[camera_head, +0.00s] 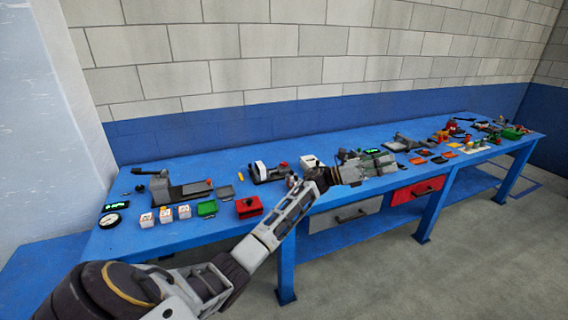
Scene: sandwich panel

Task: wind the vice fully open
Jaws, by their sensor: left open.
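My left arm reaches from the lower left over the bench's front edge, and my left gripper (352,173) is open at its end. A grey ribbed block (378,161), which looks like the vice, is directly beyond the gripper on the bench. The gripper and wrist cover part of its left side, and I cannot tell whether they touch it. Its jaw gap and handle are too small to make out. My right gripper is not in view.
The blue bench (225,235) carries a grey clamp-like device (180,190), a dial gauge (109,221), white blocks (165,214), a green tray (207,208) and a red box (249,207). More small fixtures crowd the right end. A red drawer (418,191) is under the top.

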